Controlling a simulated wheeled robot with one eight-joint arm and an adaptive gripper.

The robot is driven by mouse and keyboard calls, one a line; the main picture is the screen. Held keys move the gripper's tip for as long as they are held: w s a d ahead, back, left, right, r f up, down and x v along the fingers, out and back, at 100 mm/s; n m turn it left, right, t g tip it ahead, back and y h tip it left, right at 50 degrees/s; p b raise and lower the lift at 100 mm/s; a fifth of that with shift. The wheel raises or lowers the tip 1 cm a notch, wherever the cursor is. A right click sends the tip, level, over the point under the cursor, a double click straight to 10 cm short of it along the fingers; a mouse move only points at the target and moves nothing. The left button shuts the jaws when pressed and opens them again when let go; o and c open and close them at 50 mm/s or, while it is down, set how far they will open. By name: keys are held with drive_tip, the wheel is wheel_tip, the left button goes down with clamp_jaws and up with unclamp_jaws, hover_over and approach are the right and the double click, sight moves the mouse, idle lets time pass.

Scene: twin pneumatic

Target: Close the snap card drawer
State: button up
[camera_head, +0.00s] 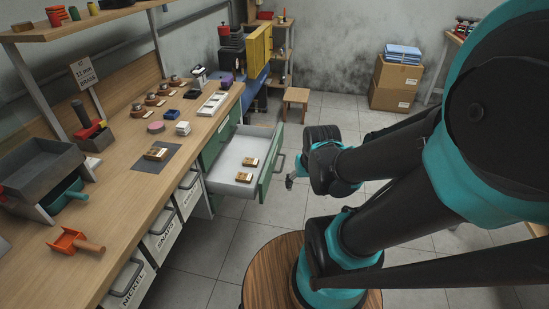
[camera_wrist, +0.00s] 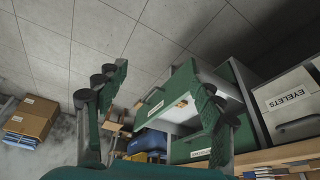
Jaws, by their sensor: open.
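The snap card drawer (camera_head: 230,165) is pulled out from the green cabinet under the workbench. Its tray is pale inside, and its green front (camera_head: 270,165) has a handle facing my arm. Two small card stacks (camera_head: 244,177) lie in the tray. In the wrist view the drawer's green front (camera_wrist: 152,104) shows between my fingers, with the tray behind it. My gripper (camera_wrist: 155,65) is open and empty, with its fingers wide apart. In the head view only a small part of it (camera_head: 291,181) shows, right of the drawer front and apart from it; my arm hides the rest.
Labelled bins, one marked NICKEL (camera_head: 128,284), sit under the workbench (camera_head: 120,200). A round wooden stool top (camera_head: 262,270) stands below my arm. A small stool (camera_head: 296,97) and cardboard boxes (camera_head: 394,82) stand farther back. Tiled floor beyond the drawer is clear.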

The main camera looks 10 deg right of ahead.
drive_tip(key=w+m, duration=0.3)
drive_tip(key=w, duration=0.1)
drive_tip(key=w+r+m+g+y, duration=0.1)
drive_tip(key=w+m, duration=0.2)
drive_tip(key=w, duration=0.2)
drive_tip(key=w+r+m, duration=0.1)
drive_tip(key=w+m, duration=0.2)
drive_tip(key=w, duration=0.2)
drive_tip(key=shift+w+d+r+m+y, duration=0.1)
drive_tip(key=shift+w+d+m+y, duration=0.2)
drive_tip(key=shift+d+m, duration=0.1)
clamp_jaws()
drive_tip(key=w+d+f+m+g+y, duration=0.1)
drive_tip(key=w+d+f+m, duration=0.15)
drive_tip(key=w+m, duration=0.45)
drive_tip(key=w+d+f+m+g+y, duration=0.1)
drive_tip(key=w+d+f+m+y, duration=0.15)
drive_tip(key=w+m, duration=0.45)
drive_tip(key=w+a+f, duration=0.1)
drive_tip(key=a+f, duration=0.1)
drive_tip(key=f, duration=0.1)
drive_tip(key=w+a+f+n, duration=0.1)
drive_tip(key=w+a+f, duration=0.1)
drive_tip(key=f, duration=0.1)
drive_tip(key=w+a+f+n+h, duration=0.1)
drive_tip(key=a+f, duration=0.1)
drive_tip(key=f, duration=0.2)
drive_tip(key=shift+w+a+f, duration=0.1)
drive_tip(key=shift+w+a, duration=0.55)
drive_tip(key=shift+a, duration=0.35)
